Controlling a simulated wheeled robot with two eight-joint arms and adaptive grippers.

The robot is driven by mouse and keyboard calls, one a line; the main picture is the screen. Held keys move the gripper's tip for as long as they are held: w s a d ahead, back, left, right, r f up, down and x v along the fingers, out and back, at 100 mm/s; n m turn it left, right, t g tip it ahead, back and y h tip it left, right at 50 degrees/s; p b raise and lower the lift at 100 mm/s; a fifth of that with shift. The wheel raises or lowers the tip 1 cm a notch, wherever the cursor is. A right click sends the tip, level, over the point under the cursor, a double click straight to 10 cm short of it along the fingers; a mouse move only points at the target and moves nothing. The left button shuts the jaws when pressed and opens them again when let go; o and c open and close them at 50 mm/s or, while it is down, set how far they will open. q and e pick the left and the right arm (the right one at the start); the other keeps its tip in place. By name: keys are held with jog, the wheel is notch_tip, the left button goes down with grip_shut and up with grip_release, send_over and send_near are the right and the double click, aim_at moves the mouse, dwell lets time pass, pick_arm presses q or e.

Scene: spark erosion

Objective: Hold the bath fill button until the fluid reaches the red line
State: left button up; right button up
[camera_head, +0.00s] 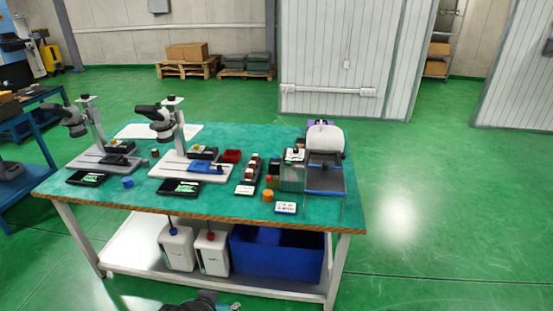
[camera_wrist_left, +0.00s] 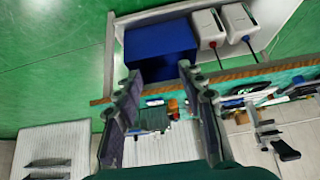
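The small erosion machine (camera_head: 325,140) stands at the right end of the green table, with a white rounded top. Its bath (camera_head: 325,178) looks like a clear-walled tank with a blue strip near the bottom. A grey control box (camera_head: 292,176) stands against its left side. I cannot make out the fill button, the red line or the fluid level at this size. In the left wrist view, my left gripper (camera_wrist_left: 160,73) has its fingers wide apart with nothing between them, away from the table. My right gripper is not identifiable in either view.
Two microscopes (camera_head: 165,125) stand on the table's left half, with black trays (camera_head: 180,187) before them. An orange cylinder (camera_head: 267,196) and a label card (camera_head: 286,208) are near the front edge. A blue crate (camera_head: 277,258) and white canisters (camera_head: 212,252) sit below. Floor to the right is clear.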

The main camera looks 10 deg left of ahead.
pick_arm(q)
grip_shut()
dwell(1.4)
